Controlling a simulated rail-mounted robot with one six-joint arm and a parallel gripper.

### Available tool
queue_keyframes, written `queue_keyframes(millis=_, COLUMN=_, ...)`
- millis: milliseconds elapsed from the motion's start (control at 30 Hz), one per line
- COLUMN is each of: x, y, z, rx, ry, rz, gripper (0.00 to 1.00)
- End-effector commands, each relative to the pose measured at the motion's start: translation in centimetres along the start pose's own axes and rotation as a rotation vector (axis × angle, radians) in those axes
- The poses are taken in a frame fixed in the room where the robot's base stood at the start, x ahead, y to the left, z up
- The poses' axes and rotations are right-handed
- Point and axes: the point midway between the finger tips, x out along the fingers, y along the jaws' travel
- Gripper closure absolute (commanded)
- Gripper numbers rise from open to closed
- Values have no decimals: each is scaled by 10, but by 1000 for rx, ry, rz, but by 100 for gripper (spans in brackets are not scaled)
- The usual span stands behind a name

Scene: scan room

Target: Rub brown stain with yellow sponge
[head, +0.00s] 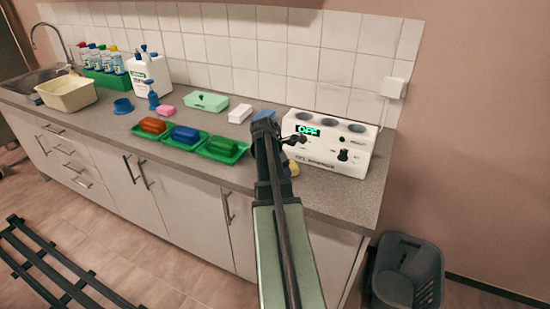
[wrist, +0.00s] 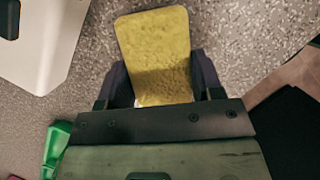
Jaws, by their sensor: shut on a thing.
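The yellow sponge (wrist: 155,45) is between the two fingers of my gripper (wrist: 162,85) in the wrist view. My gripper is shut on it, and the sponge sticks out past the fingertips over the speckled counter. In the head view only a small yellow piece of the sponge (head: 294,169) shows beside my arm, in front of the white device. My arm hides most of the gripper there. I cannot tell whether the sponge touches the counter. No brown stain is visible in either view.
The white device (head: 355,159) with a green OFF display stands close behind the sponge. Green trays (head: 222,149) with red, blue and green items lie left of my arm. A white box (head: 240,113) and green container (head: 206,102) sit behind. The counter's right end is near.

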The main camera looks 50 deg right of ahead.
Motion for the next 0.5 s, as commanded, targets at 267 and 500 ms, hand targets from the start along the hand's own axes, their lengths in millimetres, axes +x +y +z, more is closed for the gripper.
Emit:
queue_keyframes(millis=267, x=7, y=19, z=18, rx=2, ry=0, rz=-1, gripper=59)
queue_keyframes(millis=500, x=4, y=3, z=9, rx=6, ry=0, rz=-2, gripper=59)
